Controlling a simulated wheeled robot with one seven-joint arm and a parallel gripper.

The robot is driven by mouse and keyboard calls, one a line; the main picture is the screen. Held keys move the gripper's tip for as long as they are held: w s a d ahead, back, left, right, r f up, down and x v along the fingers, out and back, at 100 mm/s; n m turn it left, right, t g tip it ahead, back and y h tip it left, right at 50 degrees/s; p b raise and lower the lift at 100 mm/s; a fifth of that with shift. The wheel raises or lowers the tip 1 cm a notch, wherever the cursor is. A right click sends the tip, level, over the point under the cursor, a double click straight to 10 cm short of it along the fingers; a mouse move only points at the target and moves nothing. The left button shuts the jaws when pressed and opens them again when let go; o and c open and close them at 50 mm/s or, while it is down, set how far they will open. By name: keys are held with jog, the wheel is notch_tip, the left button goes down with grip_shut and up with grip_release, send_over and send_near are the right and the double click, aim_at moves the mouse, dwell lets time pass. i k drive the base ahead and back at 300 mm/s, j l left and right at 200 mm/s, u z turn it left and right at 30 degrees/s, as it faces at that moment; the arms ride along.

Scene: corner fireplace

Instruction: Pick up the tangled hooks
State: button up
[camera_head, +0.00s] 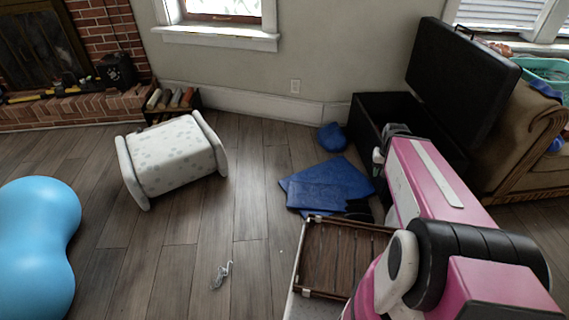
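A small, pale, tangled cluster that looks like the hooks (221,274) lies on the wood floor in the lower middle of the camera_head view. It is too small to make out single hooks. My pink and black arm comes in from the lower right and reaches toward the open black case. My gripper's fingers cannot be made out; the far end of the arm is near the dark box, well apart from the hooks.
Blue folded cloths (328,187) and a wooden slatted tray (340,262) lie right of the hooks. A white spotted stool (172,155) and a blue peanut ball (36,250) are on the left. An open black case (462,80) stands beside a brown couch (525,135). Floor around the hooks is clear.

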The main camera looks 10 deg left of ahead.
aim_at(219, 273)
jog(key=u, duration=2.45)
